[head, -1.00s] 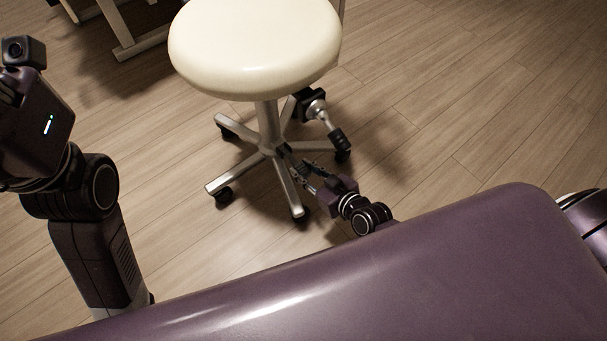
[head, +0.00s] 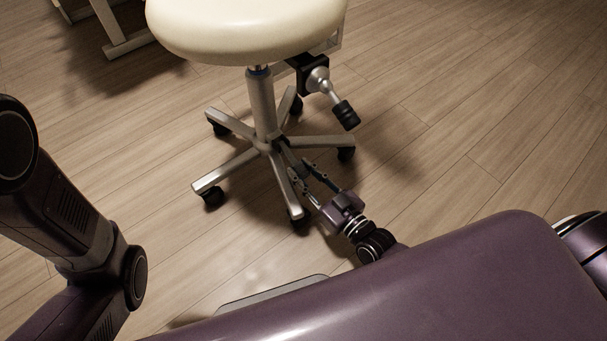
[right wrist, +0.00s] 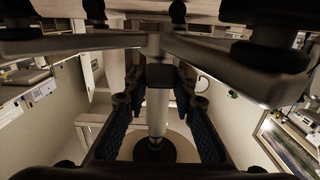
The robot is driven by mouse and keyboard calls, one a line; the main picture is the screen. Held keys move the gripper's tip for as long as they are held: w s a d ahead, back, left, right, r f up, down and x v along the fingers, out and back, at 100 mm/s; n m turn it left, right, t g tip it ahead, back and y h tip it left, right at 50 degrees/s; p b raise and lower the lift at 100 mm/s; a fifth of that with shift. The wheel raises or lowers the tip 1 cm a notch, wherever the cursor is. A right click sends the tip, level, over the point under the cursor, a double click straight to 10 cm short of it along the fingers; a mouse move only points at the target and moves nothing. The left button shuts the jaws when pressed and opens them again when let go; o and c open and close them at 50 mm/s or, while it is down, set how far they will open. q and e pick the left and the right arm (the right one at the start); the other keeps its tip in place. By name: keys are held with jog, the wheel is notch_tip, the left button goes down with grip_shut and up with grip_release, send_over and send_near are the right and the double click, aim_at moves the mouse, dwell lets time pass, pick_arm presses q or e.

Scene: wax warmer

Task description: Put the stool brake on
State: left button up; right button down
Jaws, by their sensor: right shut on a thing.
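The stool has a cream round seat (head: 240,25), a metal column (head: 263,105) and a five-spoke base (head: 230,168) on black casters. A dark pedal, apparently the brake (head: 291,158), sticks out low beside the hub. My right gripper (head: 300,169) reaches in low between two front spokes, its fingers on either side of this pedal. In the right wrist view, turned upside down, the dark pad (right wrist: 160,75) sits between the two blue-padded fingers, with the column behind it. The pedal's exact tilt is hard to tell. My left gripper is out of view.
A lever with a black grip (head: 345,114) hangs from a black block under the seat, above my right gripper. A metal table leg (head: 112,32) stands at the upper left. The wooden floor (head: 470,110) is clear right of the stool.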

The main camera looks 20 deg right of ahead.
dwell(0.5)
jog(key=c, duration=1.6)
grip_release()
jog(key=v, duration=1.2)
jog(key=shift+f, duration=0.15)
